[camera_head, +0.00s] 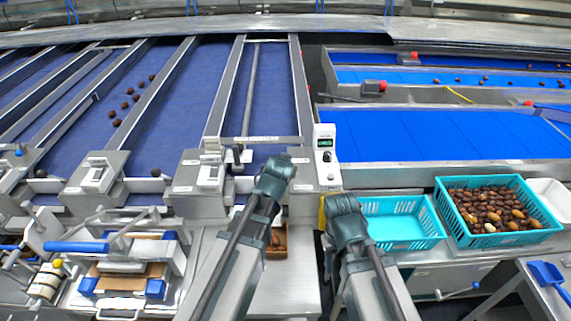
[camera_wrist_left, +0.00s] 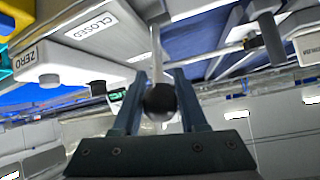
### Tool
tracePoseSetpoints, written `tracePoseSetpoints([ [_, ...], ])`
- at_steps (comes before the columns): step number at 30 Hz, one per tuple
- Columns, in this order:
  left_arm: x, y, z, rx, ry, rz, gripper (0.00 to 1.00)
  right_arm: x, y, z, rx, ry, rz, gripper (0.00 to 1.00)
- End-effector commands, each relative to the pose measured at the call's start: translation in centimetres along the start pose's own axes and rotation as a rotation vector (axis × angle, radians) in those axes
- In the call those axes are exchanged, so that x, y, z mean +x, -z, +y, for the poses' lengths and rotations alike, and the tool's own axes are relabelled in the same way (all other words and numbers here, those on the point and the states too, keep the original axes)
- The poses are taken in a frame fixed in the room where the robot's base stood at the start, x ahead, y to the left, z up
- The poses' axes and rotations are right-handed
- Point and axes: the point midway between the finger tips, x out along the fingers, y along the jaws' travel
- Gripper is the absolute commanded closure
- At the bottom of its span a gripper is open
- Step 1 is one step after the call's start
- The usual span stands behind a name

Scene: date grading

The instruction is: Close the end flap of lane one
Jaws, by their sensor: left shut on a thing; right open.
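My left gripper (camera_wrist_left: 160,95) is shut around a black ball knob (camera_wrist_left: 160,106) on a thin metal rod, in the left wrist view. In the head view my left gripper (camera_head: 276,172) is at the front end of a blue lane (camera_head: 271,90), and hides the knob it holds. A labelled metal bar (camera_head: 262,140) crosses that lane's end. A plate marked CLOSED (camera_wrist_left: 97,24) is beside the rod in the left wrist view. My right gripper (camera_head: 343,207) is open, right of the lane end, in front of a display box; its fingertips are hard to make out.
The display box (camera_head: 325,143) stands right of the lane end. A turquoise crate (camera_head: 392,222) looks empty; another crate (camera_head: 470,241) is full of dates. A press with a blue handle (camera_head: 77,247) stands at lower left. Dark dates lie on a lane to the left.

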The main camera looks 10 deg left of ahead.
Motion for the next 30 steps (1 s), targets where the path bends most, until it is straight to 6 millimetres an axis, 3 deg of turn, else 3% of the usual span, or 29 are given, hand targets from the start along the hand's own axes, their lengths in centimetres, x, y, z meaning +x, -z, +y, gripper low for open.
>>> tracePoseSetpoints([
  [9,-0.68,-0.95,0.30,0.000,0.000,-0.001,1.00,0.38,0.01,-0.04,0.000,0.000,0.000,0.50],
  [26,-0.81,-0.99,0.38,0.000,-0.001,0.002,1.00,0.39,0.02,-0.04,0.000,0.000,0.000,0.50],
  [27,-0.81,-0.98,0.38,0.000,-0.001,0.002,0.56,0.39,0.02,-0.04,0.000,0.000,0.000,0.50],
  [30,-0.80,-0.98,0.37,0.001,-0.001,0.002,0.38,0.39,0.02,-0.04,0.000,0.000,0.000,0.50],
])
